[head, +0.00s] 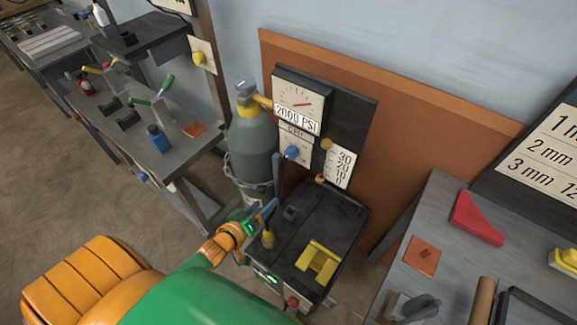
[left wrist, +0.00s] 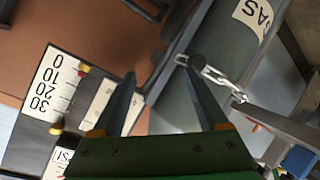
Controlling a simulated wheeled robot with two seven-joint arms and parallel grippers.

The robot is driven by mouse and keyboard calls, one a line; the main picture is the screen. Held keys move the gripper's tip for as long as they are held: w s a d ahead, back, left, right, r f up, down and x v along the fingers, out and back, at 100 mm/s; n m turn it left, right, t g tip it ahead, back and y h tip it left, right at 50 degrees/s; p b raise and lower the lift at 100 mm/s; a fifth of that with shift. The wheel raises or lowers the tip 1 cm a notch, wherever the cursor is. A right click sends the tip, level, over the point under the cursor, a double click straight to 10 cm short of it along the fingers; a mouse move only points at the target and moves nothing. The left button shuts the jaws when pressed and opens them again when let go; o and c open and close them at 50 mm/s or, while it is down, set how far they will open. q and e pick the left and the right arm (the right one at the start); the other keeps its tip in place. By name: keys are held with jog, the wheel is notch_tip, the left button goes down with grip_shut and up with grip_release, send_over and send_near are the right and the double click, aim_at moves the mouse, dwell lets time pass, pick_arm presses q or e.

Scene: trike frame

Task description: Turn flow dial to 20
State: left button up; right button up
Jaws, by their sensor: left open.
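The flow gauge has a blue dial (head: 291,152) on a white plate marked CFH, below the pressure gauge (head: 298,103) reading 2000 PSI. Beside it is a white scale (head: 340,167) marked 30, 20, 10, 0, with a small red ball (head: 320,177) near its low end. The scale also shows in the left wrist view (left wrist: 52,85), where I cannot make out the blue dial. My left gripper (head: 268,206) is open and empty, below the dial and apart from it, in front of the cylinder's lower part. My right gripper is not in view.
A grey gas cylinder (head: 251,148) with a chain (left wrist: 215,76) stands left of the gauges. A black cart top (head: 320,222) with a yellow part (head: 318,261) lies below them. Workbenches stand at left and right.

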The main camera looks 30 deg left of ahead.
aim_at(289, 155)
pick_arm(q)
jog(key=w+r+n+t+h+b, duration=0.25)
jog(key=w+r+t, duration=0.25)
jog(key=r, duration=0.5)
jog(key=w, duration=0.2)
jog(key=w+d, duration=0.1)
jog(key=w, duration=0.4)
jog(key=shift+d+r+b, duration=0.15)
jog(key=shift+d+b, duration=0.2)
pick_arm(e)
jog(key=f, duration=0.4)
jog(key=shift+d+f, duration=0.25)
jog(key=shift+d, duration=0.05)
pick_arm(q)
grip_shut()
